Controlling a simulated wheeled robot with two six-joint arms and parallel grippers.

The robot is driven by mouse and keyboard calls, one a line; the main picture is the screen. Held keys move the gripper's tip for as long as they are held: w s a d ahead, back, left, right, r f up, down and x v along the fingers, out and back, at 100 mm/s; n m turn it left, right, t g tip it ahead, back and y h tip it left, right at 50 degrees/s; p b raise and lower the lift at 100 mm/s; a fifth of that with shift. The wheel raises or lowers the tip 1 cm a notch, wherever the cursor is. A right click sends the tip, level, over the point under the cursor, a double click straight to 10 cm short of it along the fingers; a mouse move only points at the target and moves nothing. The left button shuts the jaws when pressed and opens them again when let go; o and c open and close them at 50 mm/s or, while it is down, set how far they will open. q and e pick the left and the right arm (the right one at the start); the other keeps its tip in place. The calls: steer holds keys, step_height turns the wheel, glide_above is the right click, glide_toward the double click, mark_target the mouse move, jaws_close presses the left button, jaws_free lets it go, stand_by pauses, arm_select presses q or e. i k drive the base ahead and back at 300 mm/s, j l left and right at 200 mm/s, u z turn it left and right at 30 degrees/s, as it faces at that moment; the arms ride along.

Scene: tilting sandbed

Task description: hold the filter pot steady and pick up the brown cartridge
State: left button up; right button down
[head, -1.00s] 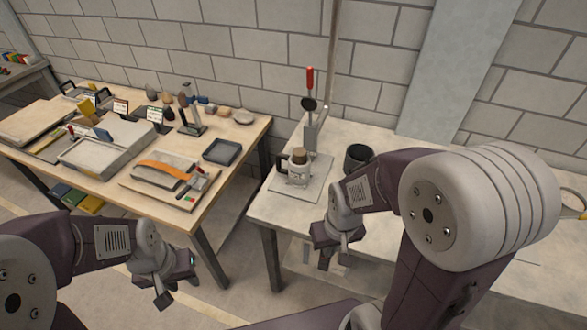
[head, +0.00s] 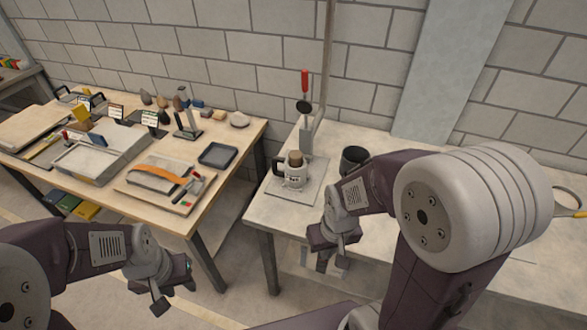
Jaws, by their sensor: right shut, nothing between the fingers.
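The filter pot (head: 291,178) is a small white pot with a dark handle on its left side. It stands upright on a grey plate (head: 312,193) on the right table. The brown cartridge (head: 296,157) shows as a brown top at the pot's mouth; its lower part is hidden. My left gripper (head: 176,287) is low at the left, in front of the left table and well away from the pot, with its fingers apart and empty. My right gripper (head: 326,262) is in front of the right table's edge, nearer than the pot and to its right. It is shut and empty.
A red-handled clamp stand (head: 305,110) rises just behind the pot. A dark cup (head: 354,160) stands to its right. The left table (head: 212,182) carries trays, stones and an orange strip. A gap separates the two tables. The right table (head: 262,209) is bare at its front left.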

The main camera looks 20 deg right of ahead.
mark_target(295, 157)
steer(key=i+j+z, duration=0.2)
steer(key=z, duration=0.2)
steer(key=i+j+z, duration=0.35)
steer(key=j+z, duration=0.4)
steer(key=i+l, duration=0.05)
steer(key=l, duration=0.05)
